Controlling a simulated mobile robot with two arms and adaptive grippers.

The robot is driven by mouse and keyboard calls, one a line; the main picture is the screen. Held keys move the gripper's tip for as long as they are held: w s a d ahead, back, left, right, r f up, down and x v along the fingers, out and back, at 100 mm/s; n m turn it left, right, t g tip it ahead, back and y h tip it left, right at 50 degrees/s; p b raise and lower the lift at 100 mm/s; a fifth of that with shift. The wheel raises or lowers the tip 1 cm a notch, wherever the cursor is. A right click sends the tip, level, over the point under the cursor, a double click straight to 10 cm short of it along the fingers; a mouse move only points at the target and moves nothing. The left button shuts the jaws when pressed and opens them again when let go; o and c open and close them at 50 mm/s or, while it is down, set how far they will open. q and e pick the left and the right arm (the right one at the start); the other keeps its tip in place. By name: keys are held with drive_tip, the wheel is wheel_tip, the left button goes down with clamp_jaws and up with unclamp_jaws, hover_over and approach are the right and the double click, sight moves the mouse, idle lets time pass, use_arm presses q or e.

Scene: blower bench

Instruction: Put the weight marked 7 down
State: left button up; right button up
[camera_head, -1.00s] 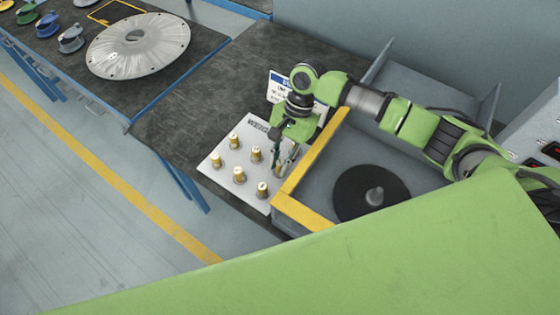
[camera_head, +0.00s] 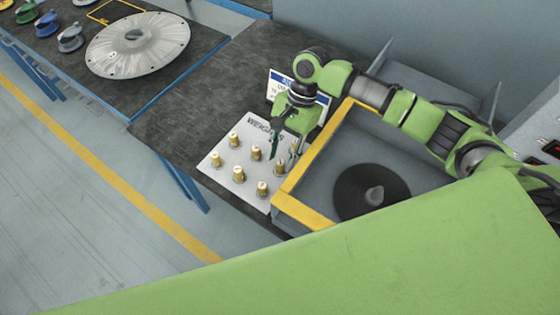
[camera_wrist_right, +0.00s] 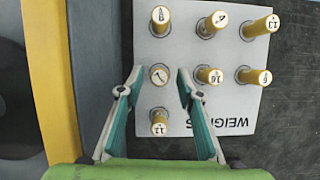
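The brass weight marked 7 (camera_wrist_right: 159,74) stands upright on the white weights board, in the column nearest the yellow-edged bin. It also shows in the head view (camera_head: 280,169). My right gripper (camera_wrist_right: 162,72) is open above the board, with its teal fingertips on either side of the 7 and a gap on each side. In the head view, the right gripper (camera_head: 282,156) points down just over this weight. My left gripper is not in view.
Several other brass weights stand close by, including 8 (camera_wrist_right: 160,21), 16 (camera_wrist_right: 209,75) and 4 (camera_wrist_right: 212,24). The yellow-edged bin (camera_head: 303,215) borders the board (camera_head: 222,178). A sign stands behind the gripper. Dark bench lies free to the left.

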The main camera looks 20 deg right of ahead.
drive_tip(key=b+v, duration=0.1)
drive_tip(key=v, duration=0.8)
drive_tip(key=shift+r, duration=0.35)
drive_tip(key=shift+d, duration=0.1)
